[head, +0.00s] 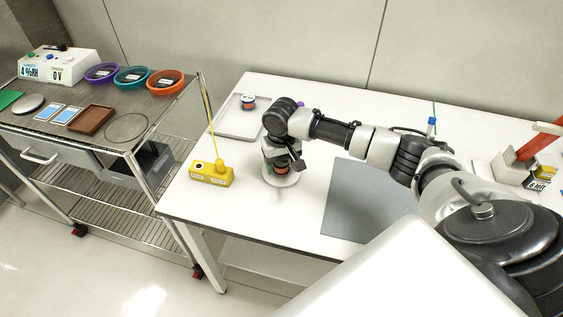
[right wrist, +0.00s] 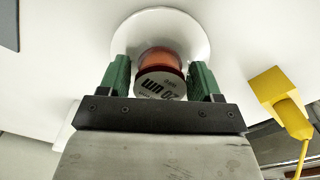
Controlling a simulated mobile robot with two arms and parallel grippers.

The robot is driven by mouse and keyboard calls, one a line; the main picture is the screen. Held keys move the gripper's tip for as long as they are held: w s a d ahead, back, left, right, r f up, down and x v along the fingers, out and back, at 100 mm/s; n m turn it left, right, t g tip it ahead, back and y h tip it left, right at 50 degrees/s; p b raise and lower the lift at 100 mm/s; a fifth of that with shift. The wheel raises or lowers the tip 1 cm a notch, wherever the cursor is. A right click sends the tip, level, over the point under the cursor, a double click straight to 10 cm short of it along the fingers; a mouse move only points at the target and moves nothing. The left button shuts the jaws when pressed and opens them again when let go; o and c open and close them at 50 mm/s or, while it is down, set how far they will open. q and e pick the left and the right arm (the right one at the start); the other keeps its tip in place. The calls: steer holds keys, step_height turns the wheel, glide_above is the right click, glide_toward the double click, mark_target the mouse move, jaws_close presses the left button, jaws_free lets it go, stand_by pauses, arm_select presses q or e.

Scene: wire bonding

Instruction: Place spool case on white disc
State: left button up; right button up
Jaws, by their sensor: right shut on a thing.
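The spool case (right wrist: 160,75) is a small round case with an orange-red body and a pale labelled end. My right gripper (right wrist: 161,68) has its green fingers shut on its sides. The white disc (right wrist: 203,38) lies behind the case in the right wrist view. In the head view the white disc (head: 284,182) is on the white table, with my right gripper (head: 281,167) over it, pointing down. The case shows only in part there, and I cannot tell whether it touches the disc. My left gripper is not in view.
A yellow block (head: 211,174) with a thin rod stands left of the disc. A grey tray (head: 232,126) with another small spool (head: 248,102) lies behind. A grey mat (head: 352,205) lies to the right. A steel cart (head: 172,87) with coloured bowls stands at the left.

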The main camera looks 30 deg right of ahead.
steer(key=o, duration=0.9)
steer(key=shift+f, duration=0.15)
steer(key=shift+o, duration=0.2)
step_height(320, 180, up, 12)
steer(key=shift+r, duration=0.2)
